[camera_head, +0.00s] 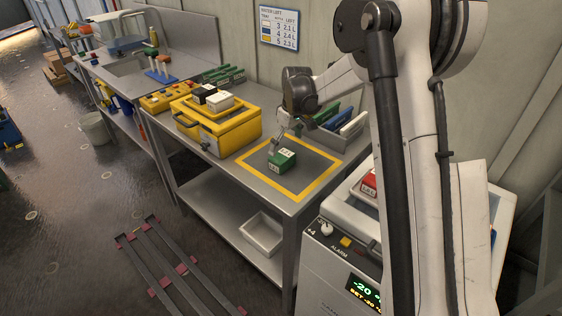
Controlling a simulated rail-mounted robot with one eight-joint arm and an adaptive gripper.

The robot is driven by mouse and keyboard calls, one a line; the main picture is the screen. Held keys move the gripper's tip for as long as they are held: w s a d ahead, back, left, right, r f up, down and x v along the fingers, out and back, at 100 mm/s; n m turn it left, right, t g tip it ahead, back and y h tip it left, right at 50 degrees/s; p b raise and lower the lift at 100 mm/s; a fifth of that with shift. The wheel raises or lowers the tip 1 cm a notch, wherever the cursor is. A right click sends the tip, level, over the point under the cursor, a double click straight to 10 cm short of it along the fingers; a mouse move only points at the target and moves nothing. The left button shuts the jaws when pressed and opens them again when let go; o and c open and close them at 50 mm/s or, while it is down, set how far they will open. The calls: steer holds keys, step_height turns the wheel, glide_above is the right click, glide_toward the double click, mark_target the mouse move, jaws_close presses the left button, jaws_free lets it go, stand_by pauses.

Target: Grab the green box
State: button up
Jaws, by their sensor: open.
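The green box (282,160) with a pale label lies on the steel bench, inside a yellow-outlined square (309,182). My gripper (283,139) is open and points down, just behind and above the green box. Whether its fingers touch the box cannot be told from this view. My arm comes in from the right and hides part of the bench's right side.
A yellow case (218,132) with a black and a white box on top stands left of the square. A grey bin (345,136) with upright items stands behind it. A white machine (338,262) with a display is at the right front. The square is otherwise clear.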

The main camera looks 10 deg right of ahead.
mark_target(283, 156)
step_height(283, 156, down, 2)
steer(key=shift+w+a+f, duration=0.15)
steer(key=shift+f, duration=0.1)
steer(key=shift+a+f+p, duration=0.15)
steer(key=shift+a+f, duration=0.1)
steer(key=shift+f, duration=1.1)
steer(key=shift+a+f+p, duration=0.15)
steer(key=shift+a+f, duration=0.1)
steer(key=shift+f, duration=1.05)
steer(key=c, duration=1.3)
